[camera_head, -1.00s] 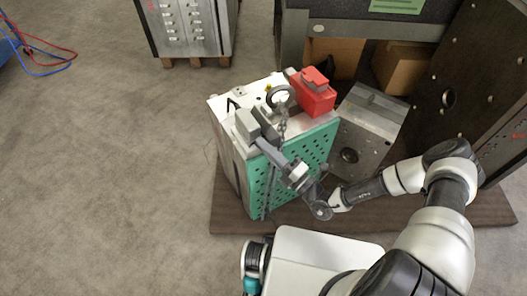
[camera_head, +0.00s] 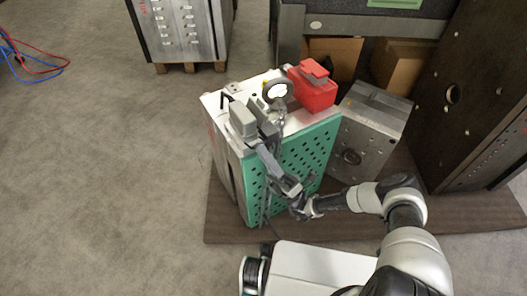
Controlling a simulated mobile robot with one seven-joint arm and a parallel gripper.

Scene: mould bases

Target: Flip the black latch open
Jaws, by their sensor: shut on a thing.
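The mould base (camera_head: 301,163), with a light top and a green perforated side, stands upright on a brown board. A small dark bent piece, which looks like the black latch (camera_head: 227,97), shows at the left of its top. My gripper (camera_head: 252,110) reaches up from the front over the top's near left edge. Its grey fingers are closed beside the dark piece and hide most of it. I cannot see the exact contact or how far the latch is turned.
A red block (camera_head: 316,92) and a lifting ring with chain (camera_head: 277,92) sit on the mould top, right of my gripper. A grey metal block (camera_head: 372,128) and large dark plate (camera_head: 478,95) stand to the right. The floor (camera_head: 100,180) at left is clear.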

